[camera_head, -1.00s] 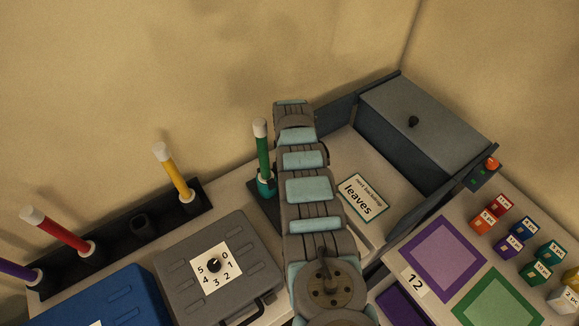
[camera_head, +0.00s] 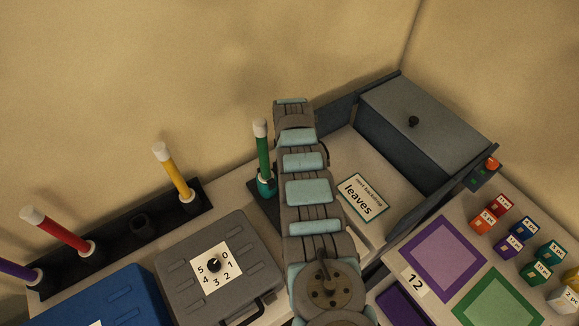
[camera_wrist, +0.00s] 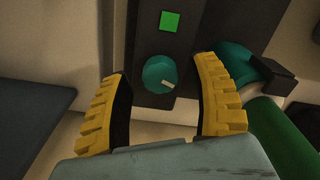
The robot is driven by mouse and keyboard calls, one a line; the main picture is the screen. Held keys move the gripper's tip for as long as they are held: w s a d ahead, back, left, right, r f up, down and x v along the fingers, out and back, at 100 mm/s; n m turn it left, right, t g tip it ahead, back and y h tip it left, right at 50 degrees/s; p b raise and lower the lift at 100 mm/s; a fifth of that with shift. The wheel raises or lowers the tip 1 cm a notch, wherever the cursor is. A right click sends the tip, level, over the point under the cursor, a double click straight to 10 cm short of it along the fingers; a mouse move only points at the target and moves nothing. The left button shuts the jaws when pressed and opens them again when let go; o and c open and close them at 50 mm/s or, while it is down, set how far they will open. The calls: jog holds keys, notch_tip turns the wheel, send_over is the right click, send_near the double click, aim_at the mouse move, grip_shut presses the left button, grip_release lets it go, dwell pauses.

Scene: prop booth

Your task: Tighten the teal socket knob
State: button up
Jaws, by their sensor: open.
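The teal socket knob (camera_wrist: 160,74) shows in the wrist view as a round teal cap with a pale pointer mark, on a dark panel. My gripper (camera_wrist: 165,85) is open, its yellow ribbed fingers on either side of the knob with gaps, not touching it. In the head view the knob is hidden; my arm (camera_head: 307,190) covers that area. The green rod (camera_head: 263,150) with a white tip stands in a teal socket (camera_head: 266,184) just left of my arm. The rod also shows in the wrist view (camera_wrist: 278,125), right of my right finger.
A lit green square (camera_wrist: 170,21) is on the panel above the knob. A grey case (camera_head: 245,250) with a numbered dial stands left of my arm. A "leaves" card (camera_head: 362,197) lies to the right, before a grey box (camera_head: 425,115).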

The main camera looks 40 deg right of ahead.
notch_tip(320, 180, up, 11)
jog(key=shift+r, duration=0.2)
dwell(0.6)
dwell(0.5)
